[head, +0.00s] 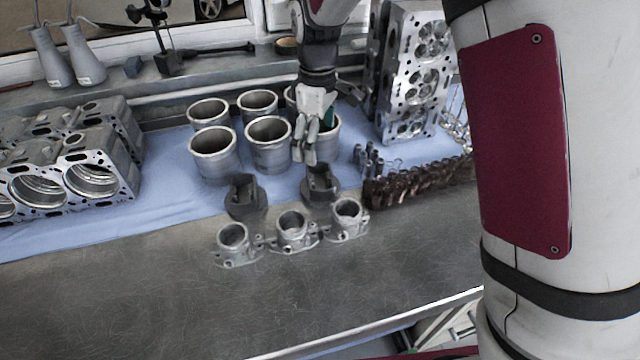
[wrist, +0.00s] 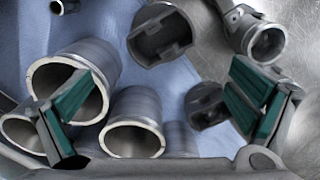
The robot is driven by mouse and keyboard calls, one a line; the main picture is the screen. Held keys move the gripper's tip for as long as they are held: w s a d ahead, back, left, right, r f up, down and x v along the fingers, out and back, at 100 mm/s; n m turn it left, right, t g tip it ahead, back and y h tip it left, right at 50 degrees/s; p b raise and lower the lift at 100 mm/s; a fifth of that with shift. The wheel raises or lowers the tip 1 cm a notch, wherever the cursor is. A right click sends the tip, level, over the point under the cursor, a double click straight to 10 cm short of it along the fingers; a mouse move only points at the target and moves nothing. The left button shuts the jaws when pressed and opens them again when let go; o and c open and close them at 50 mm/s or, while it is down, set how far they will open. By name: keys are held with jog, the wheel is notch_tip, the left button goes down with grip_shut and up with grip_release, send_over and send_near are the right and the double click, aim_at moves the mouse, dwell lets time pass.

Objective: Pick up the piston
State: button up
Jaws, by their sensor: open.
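Two dark grey pistons show in the head view, a left piston (head: 245,196) and a right piston (head: 321,184), on the blue cloth by the bench metal. In the wrist view one piston (wrist: 160,35) is at the top centre and another piston (wrist: 205,104) is right of centre, beside the right finger. My gripper (head: 304,152) points down above the cloth, just behind and above the right piston in the head view. Its green-padded fingers are apart with nothing held between them in the wrist view (wrist: 162,108).
Several metal cylinder sleeves (head: 213,155) stand behind the pistons, some close to my gripper. Throttle-body-like castings (head: 292,231) sit in front. An engine block (head: 75,170) is at left, a cylinder head (head: 410,75) at right, a dark chain-like part (head: 418,184) nearer. The front metal bench (head: 130,300) is clear.

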send_over(320, 186)
jog(key=f, duration=0.6)
jog(key=shift+w+a+p, duration=0.15)
jog(key=shift+a+p, duration=0.05)
jog(key=shift+p, duration=0.1)
jog(key=shift+d+f+p, duration=0.2)
jog(key=shift+f+p, duration=0.4)
jog(key=shift+f, duration=1.95)
jog(key=shift+c, duration=0.2)
jog(key=c, duration=1.5)
